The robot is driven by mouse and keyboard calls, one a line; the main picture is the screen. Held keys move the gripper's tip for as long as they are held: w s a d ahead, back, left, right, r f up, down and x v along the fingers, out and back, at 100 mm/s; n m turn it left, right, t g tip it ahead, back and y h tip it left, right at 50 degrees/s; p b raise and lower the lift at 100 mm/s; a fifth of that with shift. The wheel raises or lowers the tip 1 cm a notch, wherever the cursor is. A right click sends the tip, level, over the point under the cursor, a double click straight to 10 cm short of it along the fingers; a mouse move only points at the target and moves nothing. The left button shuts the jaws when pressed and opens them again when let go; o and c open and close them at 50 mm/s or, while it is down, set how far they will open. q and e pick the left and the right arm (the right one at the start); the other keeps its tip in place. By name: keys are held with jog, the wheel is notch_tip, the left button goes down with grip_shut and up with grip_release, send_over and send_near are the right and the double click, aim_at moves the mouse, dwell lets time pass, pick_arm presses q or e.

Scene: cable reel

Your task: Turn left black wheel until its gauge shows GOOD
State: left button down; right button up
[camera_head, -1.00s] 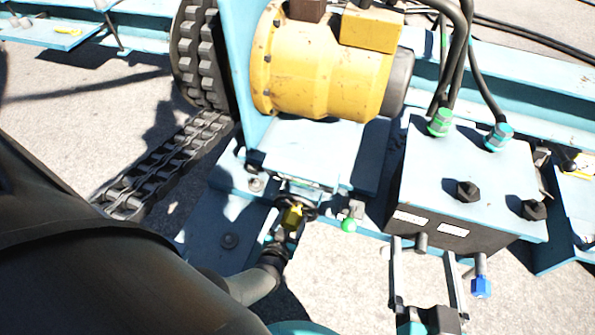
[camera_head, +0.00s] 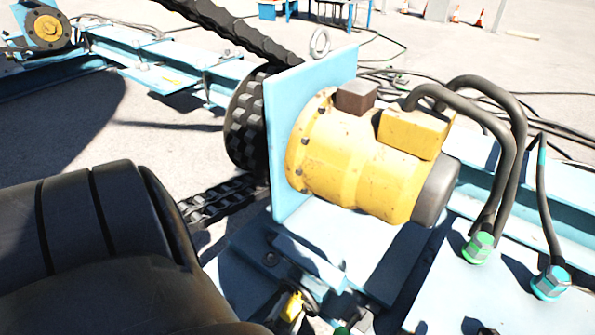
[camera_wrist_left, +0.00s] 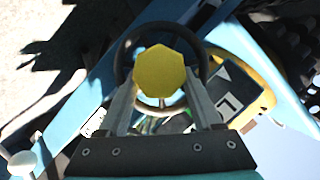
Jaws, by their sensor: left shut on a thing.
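The black wheel (camera_wrist_left: 161,27) shows as a dark ring in the left wrist view, with a yellow faceted knob (camera_wrist_left: 160,70) over its middle. My left gripper (camera_wrist_left: 160,88) has one finger on each side of this knob and is shut on it. In the head view the yellow knob (camera_head: 291,306) is low in the picture, beside the partly hidden wheel. A dark panel with a white mark (camera_wrist_left: 230,103), perhaps the gauge, sits right of the wheel; I cannot read a word on it. My right gripper is out of view.
A yellow motor (camera_head: 350,165) on a blue plate (camera_head: 285,130) stands behind the wheel. A chain sprocket (camera_head: 247,125) is left of the plate. Thick black hoses (camera_head: 505,130) run down at the right to a blue box (camera_head: 455,300).

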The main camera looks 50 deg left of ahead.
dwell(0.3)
pick_arm(q)
jog(key=shift+c, duration=0.2)
grip_release()
jog(key=shift+s, duration=0.1)
